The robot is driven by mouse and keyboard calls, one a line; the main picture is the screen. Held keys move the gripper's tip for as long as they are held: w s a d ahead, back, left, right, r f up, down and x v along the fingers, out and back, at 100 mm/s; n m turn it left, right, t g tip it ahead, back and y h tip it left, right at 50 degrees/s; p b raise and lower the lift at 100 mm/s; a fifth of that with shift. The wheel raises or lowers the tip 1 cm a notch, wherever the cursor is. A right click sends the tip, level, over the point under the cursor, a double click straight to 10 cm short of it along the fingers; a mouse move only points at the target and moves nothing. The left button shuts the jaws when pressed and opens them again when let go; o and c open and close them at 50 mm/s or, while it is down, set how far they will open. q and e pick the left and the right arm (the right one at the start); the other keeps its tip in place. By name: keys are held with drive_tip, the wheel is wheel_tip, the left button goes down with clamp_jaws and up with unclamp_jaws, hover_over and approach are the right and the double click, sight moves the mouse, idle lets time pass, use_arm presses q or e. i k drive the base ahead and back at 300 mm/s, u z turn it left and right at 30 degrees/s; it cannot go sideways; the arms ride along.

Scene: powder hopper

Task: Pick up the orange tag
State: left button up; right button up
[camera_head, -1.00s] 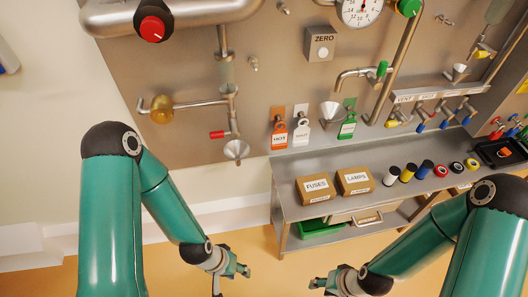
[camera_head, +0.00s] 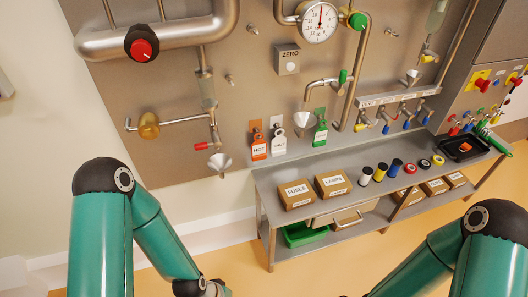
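The orange tag (camera_head: 259,147), marked HOT, hangs on the steel wall panel, left of a white tag (camera_head: 278,142) and a green tag (camera_head: 321,132). It hangs just above the back of the steel bench. My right arm is at the lower right. Both grippers' fingers are below the picture, well short of the tag, and whether they are open cannot be seen.
The steel bench (camera_head: 262,182) carries two cardboard boxes, marked FUSES (camera_head: 296,194) and LAMPS (camera_head: 332,184), several small rolls, and a black tray (camera_head: 440,150) with an orange item. Floor in front is clear.

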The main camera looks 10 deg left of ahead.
sight(258, 147)
drive_tip(key=i, duration=0.9)
drive_tip(key=u, duration=0.05)
